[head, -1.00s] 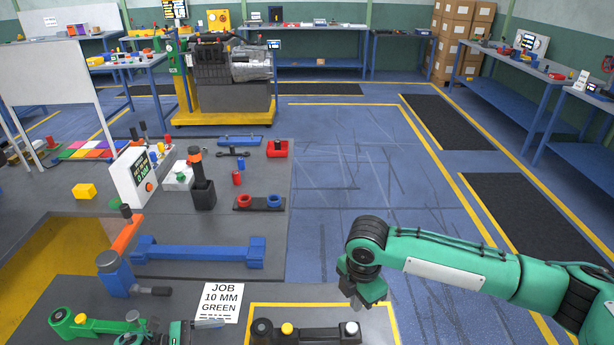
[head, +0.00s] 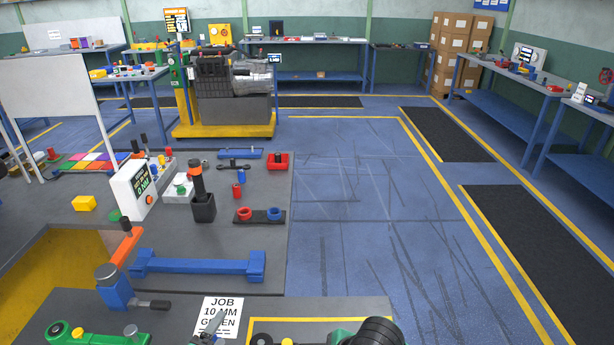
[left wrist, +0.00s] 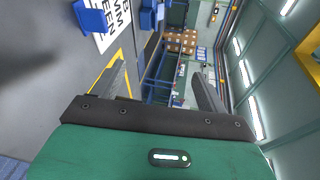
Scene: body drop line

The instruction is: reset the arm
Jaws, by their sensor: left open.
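That view also shows the job card (left wrist: 112,22) beyond the fingers at upper left.
Near the left gripper are a blue post with an orange lever (head: 115,285), a green tool (head: 80,338) and a yellow-edged area (head: 300,321). A blue bar (head: 200,265) and a black holder (head: 203,207) lie beyond. The floor (head: 350,230) at right is clear.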

